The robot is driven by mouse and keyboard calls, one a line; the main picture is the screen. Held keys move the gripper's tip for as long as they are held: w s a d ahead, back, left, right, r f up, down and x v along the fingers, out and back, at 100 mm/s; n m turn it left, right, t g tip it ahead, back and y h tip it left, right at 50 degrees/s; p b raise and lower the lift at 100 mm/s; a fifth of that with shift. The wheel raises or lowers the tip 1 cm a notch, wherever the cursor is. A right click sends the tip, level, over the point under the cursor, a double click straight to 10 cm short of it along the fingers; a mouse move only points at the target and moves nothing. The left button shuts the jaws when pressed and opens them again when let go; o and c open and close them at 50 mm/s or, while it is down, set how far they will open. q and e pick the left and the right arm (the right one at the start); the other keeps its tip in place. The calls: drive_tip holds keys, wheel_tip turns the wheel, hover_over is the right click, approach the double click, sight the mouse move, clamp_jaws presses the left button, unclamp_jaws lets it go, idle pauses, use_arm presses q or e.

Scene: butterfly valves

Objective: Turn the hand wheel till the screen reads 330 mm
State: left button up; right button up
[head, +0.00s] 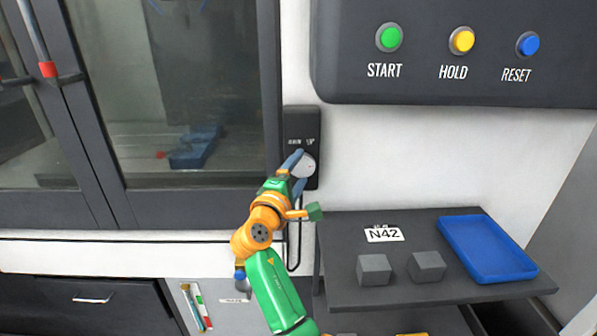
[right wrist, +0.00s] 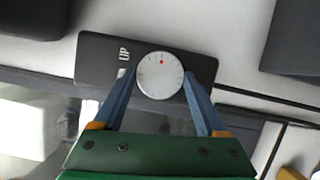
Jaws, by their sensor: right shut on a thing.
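The hand wheel (head: 306,166) is a round pale dial on a dark control box (head: 301,120) mounted on the machine front. In the right wrist view the wheel (right wrist: 160,74) faces me, with a red dot near its upper edge and small marks around its rim. My right gripper (head: 298,170) has its blue fingers on opposite sides of the wheel, shut on it. My left gripper is not in view.
A dark panel (head: 455,88) with START, HOLD and RESET buttons overhangs at upper right. A dark shelf (head: 350,235) at right holds two grey blocks (head: 374,269) and a blue tray (head: 457,250). A glazed machine door (head: 215,85) is left of the box. A cable hangs below the box.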

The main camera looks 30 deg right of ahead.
drive_tip(key=o, duration=1.1)
drive_tip(key=shift+r, duration=0.2)
drive_tip(key=shift+o, duration=1)
drive_tip(key=shift+w+f, duration=0.1)
drive_tip(key=shift+f, duration=0.05)
drive_tip(key=shift+a+f, duration=0.15)
drive_tip(key=shift+a, duration=0.05)
drive_tip(key=b+v, duration=0.2)
drive_tip(key=v, duration=0.4)
drive_tip(key=shift+s+a, duration=0.2)
drive_tip(key=shift+s, duration=0.15)
